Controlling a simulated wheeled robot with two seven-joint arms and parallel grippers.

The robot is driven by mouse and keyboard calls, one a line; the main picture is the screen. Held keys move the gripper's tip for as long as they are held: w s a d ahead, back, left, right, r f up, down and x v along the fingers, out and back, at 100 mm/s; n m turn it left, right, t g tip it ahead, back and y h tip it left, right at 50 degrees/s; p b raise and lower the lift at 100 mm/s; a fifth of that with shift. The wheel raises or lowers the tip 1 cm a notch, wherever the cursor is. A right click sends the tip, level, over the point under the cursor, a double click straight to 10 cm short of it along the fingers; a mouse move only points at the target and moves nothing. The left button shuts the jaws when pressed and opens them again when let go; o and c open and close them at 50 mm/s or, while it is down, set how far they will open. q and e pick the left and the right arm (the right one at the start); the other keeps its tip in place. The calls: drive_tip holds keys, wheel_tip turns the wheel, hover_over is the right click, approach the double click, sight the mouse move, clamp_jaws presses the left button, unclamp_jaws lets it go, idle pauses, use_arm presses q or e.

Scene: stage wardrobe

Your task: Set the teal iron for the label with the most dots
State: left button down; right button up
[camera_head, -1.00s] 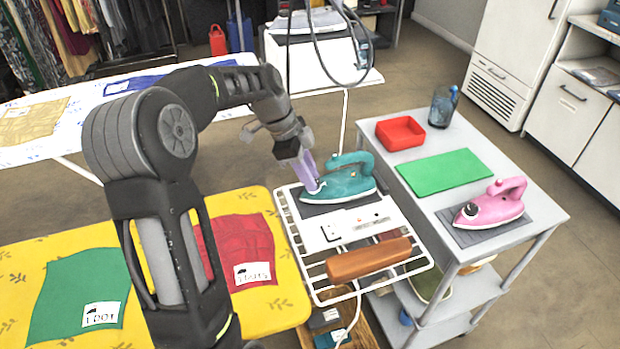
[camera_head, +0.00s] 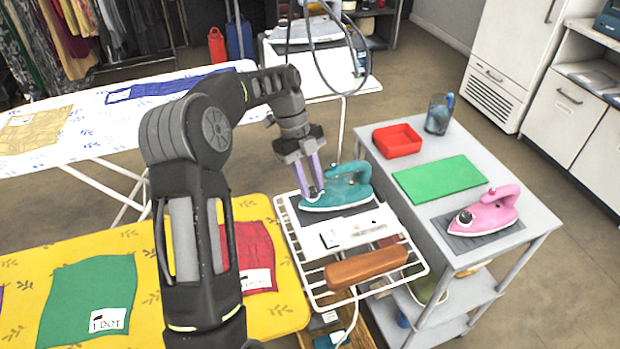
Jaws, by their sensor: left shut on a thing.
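The teal iron (camera_head: 345,193) stands on the wire rack (camera_head: 283,228) of the yellow board, its nose to the left. My left gripper (camera_head: 312,191) has its purple fingers shut on the small dial at the iron's front, which they mostly hide. The dial's setting cannot be read. A green cloth (camera_head: 88,290) on the yellow board (camera_head: 150,240) has a white label (camera_head: 109,321) reading "1 DOT". A red cloth (camera_head: 250,250) has a white label (camera_head: 257,280), partly behind my arm and too small to read surely. My right gripper is out of view.
A brown wooden block (camera_head: 366,266) lies on the rack's near side. A white board (camera_head: 80,150) stands behind.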

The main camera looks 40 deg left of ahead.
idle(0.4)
use_arm(q)
drive_tip(key=c, duration=1.1)
unclamp_jaws()
drive_tip(key=p+v, duration=0.7)
drive_tip(key=p, duration=0.3)
drive_tip(key=shift+a+r, duration=0.2)
drive_tip(key=shift+r, duration=0.15)
